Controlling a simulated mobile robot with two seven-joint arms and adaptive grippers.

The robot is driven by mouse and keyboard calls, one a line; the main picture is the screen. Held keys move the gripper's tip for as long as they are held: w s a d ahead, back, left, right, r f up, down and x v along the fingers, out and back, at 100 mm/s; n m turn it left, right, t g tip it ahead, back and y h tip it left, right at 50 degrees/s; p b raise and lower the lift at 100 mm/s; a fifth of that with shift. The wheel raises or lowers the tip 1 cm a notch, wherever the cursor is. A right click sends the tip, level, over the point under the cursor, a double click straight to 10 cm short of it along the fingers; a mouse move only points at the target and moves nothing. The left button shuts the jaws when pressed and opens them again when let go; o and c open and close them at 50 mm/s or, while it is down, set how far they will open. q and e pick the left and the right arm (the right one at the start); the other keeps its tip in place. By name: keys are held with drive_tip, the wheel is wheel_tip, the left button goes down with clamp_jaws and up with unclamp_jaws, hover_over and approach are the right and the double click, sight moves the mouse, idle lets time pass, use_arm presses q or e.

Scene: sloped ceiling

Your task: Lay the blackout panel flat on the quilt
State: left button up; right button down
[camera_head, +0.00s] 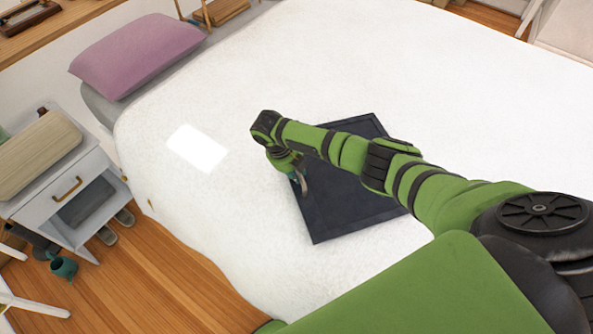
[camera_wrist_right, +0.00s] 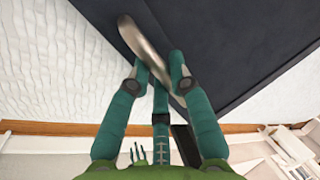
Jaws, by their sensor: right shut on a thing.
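The blackout panel (camera_head: 350,205) is a dark, square, thin board with a slightly raised border. It looks level over the white quilt (camera_head: 440,85), around the middle of the bed; I cannot tell whether its whole underside touches. My right gripper (camera_head: 301,178) is at the panel's left edge, pointing down. In the right wrist view, the teal fingers (camera_wrist_right: 160,72) are shut on a curved metallic handle (camera_wrist_right: 147,48) at the edge of the panel (camera_wrist_right: 225,45). My right arm hides part of the panel's upper right. My left gripper is not in view.
A mauve pillow (camera_head: 137,54) lies at the bed's upper left. A bright light patch (camera_head: 197,148) shows on the quilt left of the panel. The quilt around the panel is clear.

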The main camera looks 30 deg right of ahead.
drive_tip(key=shift+f, duration=0.35)
idle(0.4)
drive_tip(key=c, duration=1.1)
unclamp_jaws()
drive_tip(key=shift+o, duration=0.2)
drive_tip(key=v, duration=1.2)
drive_tip(key=shift+d, duration=0.1)
